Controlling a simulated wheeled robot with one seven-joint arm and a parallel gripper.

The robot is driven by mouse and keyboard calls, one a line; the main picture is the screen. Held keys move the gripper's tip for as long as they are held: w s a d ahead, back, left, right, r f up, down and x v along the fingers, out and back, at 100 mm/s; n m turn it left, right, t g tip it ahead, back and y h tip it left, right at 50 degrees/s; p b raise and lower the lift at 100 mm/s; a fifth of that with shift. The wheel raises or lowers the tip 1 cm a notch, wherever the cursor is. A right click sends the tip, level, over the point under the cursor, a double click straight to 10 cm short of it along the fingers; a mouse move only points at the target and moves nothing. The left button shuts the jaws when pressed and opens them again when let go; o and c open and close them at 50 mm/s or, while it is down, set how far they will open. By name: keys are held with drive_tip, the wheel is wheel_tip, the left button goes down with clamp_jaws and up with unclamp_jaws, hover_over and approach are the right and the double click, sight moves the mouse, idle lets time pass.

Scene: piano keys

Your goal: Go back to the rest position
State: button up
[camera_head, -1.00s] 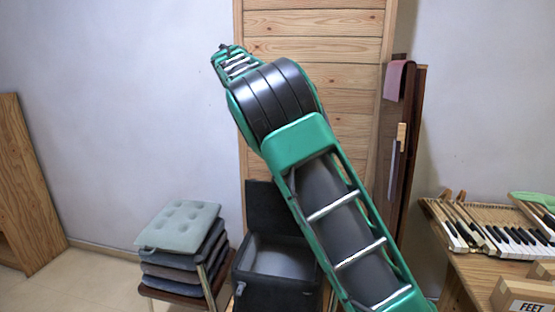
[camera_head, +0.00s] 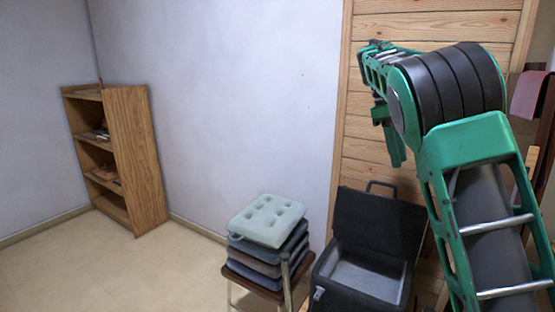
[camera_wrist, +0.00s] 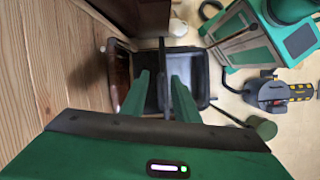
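My green arm rises at the right of the head view, bends at a black joint, and reaches toward the wooden panel. My gripper (camera_head: 393,148) hangs down from its far end, small there, above the open black case (camera_head: 335,290). In the wrist view my gripper (camera_wrist: 159,78) shows two green fingers set apart, with nothing held between them. The black case with its grey inside (camera_wrist: 185,68) lies below and beyond the fingertips. No piano keys are visible now.
Stacked cushions (camera_head: 266,222) sit on a chair left of the case. A wooden shelf (camera_head: 140,170) stands against the far left wall. The wooden panel (camera_head: 430,25) is close behind my arm. A grey and yellow device (camera_wrist: 275,92) lies on the floor. The left floor is clear.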

drive_tip(key=s+d+f+m+y, duration=0.25)
drive_tip(key=s+d+m, duration=0.2)
drive_tip(key=s, duration=0.55)
drive_tip(key=s+d+f+m+y, duration=0.1)
drive_tip(key=s+d+f+m, duration=0.25)
drive_tip(key=s+d, duration=0.45)
drive_tip(key=s+a+f+m, duration=0.2)
drive_tip(key=s+f, duration=0.2)
drive_tip(key=s, duration=0.4)
drive_tip(key=s+a+f+m+t, duration=0.1)
drive_tip(key=s+a+f+m, duration=0.1)
drive_tip(key=s, duration=0.6)
drive_tip(key=s+a+f+m, duration=0.3)
drive_tip(key=s+a+f, duration=0.1)
drive_tip(key=s+f, duration=0.2)
drive_tip(key=shift+s+t, duration=0.4)
drive_tip(key=shift+s, duration=0.5)
drive_tip(key=shift+f, duration=0.1)
drive_tip(key=shift+w+f, duration=0.25)
drive_tip(key=shift+w, duration=0.35)
